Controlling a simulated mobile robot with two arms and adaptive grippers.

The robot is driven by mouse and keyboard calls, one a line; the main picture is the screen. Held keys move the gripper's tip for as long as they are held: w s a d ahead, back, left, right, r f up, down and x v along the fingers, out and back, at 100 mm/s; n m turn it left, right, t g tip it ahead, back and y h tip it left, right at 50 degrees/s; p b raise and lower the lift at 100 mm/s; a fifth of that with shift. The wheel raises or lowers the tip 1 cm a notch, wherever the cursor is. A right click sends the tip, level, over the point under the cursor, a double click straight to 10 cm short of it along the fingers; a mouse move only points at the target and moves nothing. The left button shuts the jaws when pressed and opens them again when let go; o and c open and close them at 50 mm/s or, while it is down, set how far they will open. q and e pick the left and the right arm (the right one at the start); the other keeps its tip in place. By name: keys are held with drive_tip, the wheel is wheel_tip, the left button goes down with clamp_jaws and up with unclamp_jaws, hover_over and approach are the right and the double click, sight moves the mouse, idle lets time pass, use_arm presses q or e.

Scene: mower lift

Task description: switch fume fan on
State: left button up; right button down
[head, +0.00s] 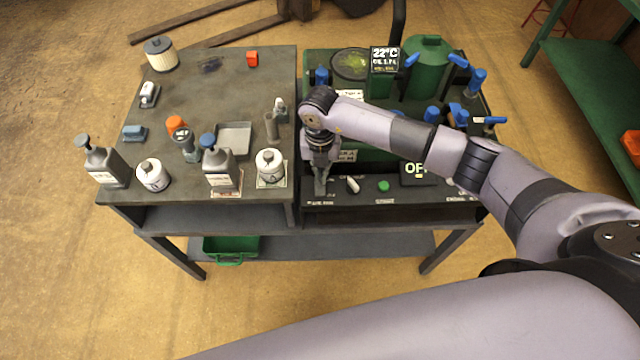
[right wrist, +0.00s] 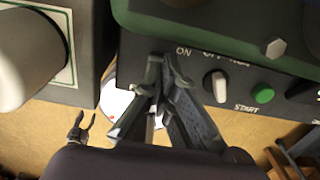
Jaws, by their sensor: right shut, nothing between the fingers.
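The fume fan's place is at the left end of the dark front panel (head: 450,192) of the green machine, above a partly covered label. My right gripper (head: 320,190) points down there, shut and empty. In the right wrist view its fingertips (right wrist: 165,62) are close to the panel just below the word ON. They hide the switch, so I cannot tell its position or whether they touch it. What looks like my left gripper (right wrist: 82,128) is small in the right wrist view, its fingers apart, away from the panel.
Right of my fingers are a white selector knob (head: 352,185), a green START button (head: 383,186) and a display reading OFF (head: 416,172). A grey table (head: 220,95) with bottles and white canisters (head: 270,165) adjoins on the left. Blue-handled valves (head: 477,80) stand behind my right arm.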

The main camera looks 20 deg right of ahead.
wheel_tip(320, 180, up, 6)
drive_tip(key=p, duration=0.3)
drive_tip(key=shift+f+p, duration=0.1)
drive_tip(key=shift+p, duration=0.2)
